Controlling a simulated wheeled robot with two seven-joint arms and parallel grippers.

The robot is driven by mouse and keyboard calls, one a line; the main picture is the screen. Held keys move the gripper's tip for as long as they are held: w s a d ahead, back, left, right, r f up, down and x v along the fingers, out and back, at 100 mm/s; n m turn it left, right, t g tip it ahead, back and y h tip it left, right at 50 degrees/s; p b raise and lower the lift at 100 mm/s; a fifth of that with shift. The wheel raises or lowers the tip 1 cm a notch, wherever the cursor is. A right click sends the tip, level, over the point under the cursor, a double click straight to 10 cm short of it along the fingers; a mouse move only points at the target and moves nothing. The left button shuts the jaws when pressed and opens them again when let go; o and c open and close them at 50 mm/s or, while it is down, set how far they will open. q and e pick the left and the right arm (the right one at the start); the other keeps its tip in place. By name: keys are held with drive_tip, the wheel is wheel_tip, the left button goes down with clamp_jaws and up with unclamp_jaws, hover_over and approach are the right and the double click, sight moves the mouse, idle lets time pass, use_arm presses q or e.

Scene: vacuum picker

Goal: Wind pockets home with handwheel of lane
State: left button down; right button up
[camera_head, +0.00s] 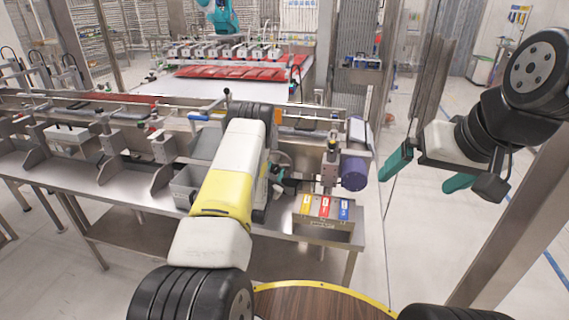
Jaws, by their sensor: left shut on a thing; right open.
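A metal handwheel (284,158) shows partly at the right end of the lane bench, beside a dark blue motor-like cylinder (353,172). My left arm reaches across the bench and hides much of this area. My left gripper (276,174) is at the handwheel and shut on it, with its fingertips only partly visible. My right gripper (428,170) is open and empty, with teal fingers spread wide, held in the air right of the bench. I cannot clearly tell which parts are the pockets.
The steel bench (128,188) carries several upright brackets and a grey bin (184,188). A small box (324,212) with yellow, red and blue labels stands at its right front. Behind are a picker with suction heads (225,50) and red packs (232,73). A post stands right.

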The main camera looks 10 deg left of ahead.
use_arm(q)
drive_tip(key=n, duration=0.5)
drive_tip(key=shift+s+f, duration=0.1)
drive_tip(key=shift+n, duration=0.3)
idle(0.4)
drive_tip(key=c, duration=0.9)
unclamp_jaws()
drive_tip(key=shift+o, duration=0.2)
drive_tip(key=s, duration=0.7)
drive_tip(key=shift+s+a, duration=0.15)
drive_tip(key=shift+s, duration=0.2)
